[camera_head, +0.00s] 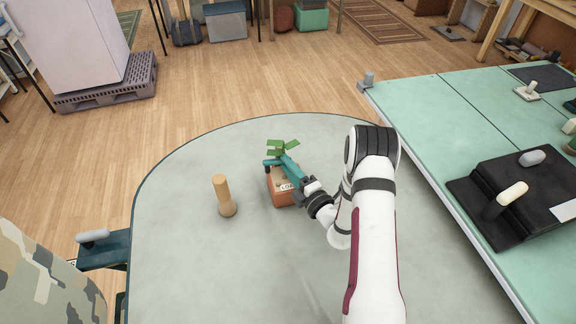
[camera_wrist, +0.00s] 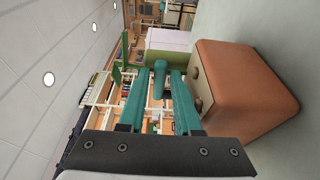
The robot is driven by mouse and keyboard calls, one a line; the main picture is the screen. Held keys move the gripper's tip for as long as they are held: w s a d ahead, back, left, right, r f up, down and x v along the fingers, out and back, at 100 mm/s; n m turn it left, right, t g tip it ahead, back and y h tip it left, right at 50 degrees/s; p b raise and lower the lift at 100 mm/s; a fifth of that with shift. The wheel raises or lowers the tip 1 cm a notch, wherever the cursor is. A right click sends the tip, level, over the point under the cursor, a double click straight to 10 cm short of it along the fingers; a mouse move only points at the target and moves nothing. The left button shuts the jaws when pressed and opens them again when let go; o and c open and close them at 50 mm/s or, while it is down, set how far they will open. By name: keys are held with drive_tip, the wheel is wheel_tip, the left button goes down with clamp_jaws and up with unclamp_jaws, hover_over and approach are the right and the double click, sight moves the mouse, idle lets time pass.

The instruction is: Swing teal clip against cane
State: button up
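My gripper (camera_head: 286,161) reaches left and away over an orange-brown block (camera_head: 281,189) with a white label. Its two long teal fingers (camera_wrist: 160,95) are parted in the wrist view. A short teal rounded piece (camera_wrist: 160,70), perhaps the clip, shows between the fingertips; I cannot tell if they touch it. It seems to stick out leftward in the head view (camera_head: 270,162). Bright green flaps (camera_head: 282,147) show just beyond the fingertips.
The block (camera_wrist: 245,90) is close beside the right-hand finger in the wrist view. The round grey table (camera_head: 175,260) is clear around the peg. A green table (camera_head: 425,105) at right carries a black board (camera_head: 510,190) with handles.

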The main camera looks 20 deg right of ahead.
drive_tip(key=shift+c, duration=0.3)
clamp_jaws()
drive_tip(key=shift+w+d+n+y, duration=0.25)
drive_tip(key=shift+n+y, duration=0.15)
drive_tip(key=shift+y, duration=0.2)
drive_tip(key=shift+w+n+g+y, duration=0.15)
drive_tip(key=shift+n+g+y, duration=0.25)
drive_tip(key=shift+g+y, duration=0.15)
drive_tip(key=shift+o, duration=0.3)
unclamp_jaws()
